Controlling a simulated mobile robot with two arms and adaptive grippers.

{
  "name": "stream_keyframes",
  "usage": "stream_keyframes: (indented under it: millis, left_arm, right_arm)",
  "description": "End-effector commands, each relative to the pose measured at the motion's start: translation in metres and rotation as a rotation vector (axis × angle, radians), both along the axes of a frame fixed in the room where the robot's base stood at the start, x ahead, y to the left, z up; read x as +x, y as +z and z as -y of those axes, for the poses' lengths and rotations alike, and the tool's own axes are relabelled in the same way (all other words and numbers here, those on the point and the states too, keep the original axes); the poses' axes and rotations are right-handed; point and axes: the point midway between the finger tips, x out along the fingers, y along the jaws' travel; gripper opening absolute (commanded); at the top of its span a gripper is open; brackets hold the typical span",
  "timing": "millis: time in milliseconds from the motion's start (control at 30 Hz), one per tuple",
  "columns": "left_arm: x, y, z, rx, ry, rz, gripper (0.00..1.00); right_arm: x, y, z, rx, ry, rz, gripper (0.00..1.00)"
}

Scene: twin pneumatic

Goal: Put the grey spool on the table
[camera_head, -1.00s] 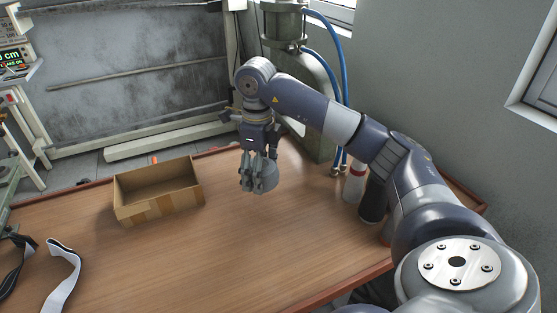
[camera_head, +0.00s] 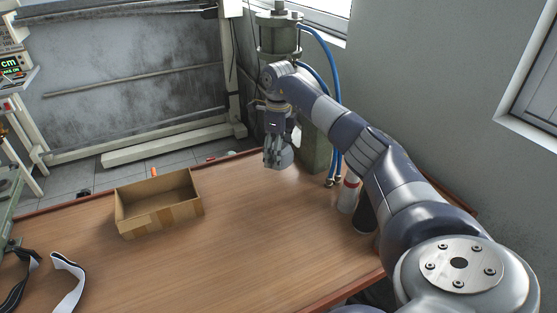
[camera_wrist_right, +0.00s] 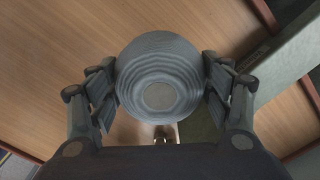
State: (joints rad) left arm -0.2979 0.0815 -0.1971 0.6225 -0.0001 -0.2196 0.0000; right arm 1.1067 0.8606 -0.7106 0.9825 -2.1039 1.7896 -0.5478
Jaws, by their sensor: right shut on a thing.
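The grey spool (camera_wrist_right: 158,78) is round with ringed steps and sits between the two fingers of my right gripper (camera_wrist_right: 160,92) in the right wrist view. The fingers press on it from both sides. In the head view my right gripper (camera_head: 276,158) points down over the far part of the wooden table (camera_head: 235,225), and the spool (camera_head: 286,158) shows partly behind the fingers. I cannot tell if the spool touches the table. My left gripper is not in view.
An open, empty-looking cardboard box (camera_head: 160,218) stands left of the gripper. A green press (camera_head: 316,148) with blue hoses is close at its right. A white bottle with a red cap (camera_head: 348,194) stands by my right arm. Straps (camera_head: 68,285) lie at the left. The table's middle is clear.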

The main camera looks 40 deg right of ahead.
Motion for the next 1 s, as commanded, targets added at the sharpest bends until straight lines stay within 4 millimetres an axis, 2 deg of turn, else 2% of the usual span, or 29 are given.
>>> stream_keyframes:
  millis: [133, 333, 700, 733, 800, 1000]
  left_arm:
    - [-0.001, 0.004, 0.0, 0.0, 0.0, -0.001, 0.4]
    - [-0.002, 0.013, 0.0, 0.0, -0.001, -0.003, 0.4]
    - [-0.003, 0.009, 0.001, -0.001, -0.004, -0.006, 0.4]
    - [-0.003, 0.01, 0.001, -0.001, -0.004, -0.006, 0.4]
    - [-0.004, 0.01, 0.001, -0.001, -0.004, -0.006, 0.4]
    - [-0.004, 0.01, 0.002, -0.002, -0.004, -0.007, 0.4]
  right_arm:
    - [0.0, -0.008, 0.001, 0.002, 0.0, -0.003, 0.44]
    - [-0.001, -0.033, 0.0, 0.001, 0.0, -0.003, 0.44]
    - [0.0, -0.039, 0.001, 0.0, -0.001, -0.001, 0.44]
    - [0.0, -0.039, 0.001, 0.0, -0.001, -0.001, 0.77]
    - [0.0, -0.039, 0.001, 0.0, -0.001, -0.001, 0.92]
    - [0.0, -0.039, 0.001, 0.0, -0.001, -0.001, 0.92]
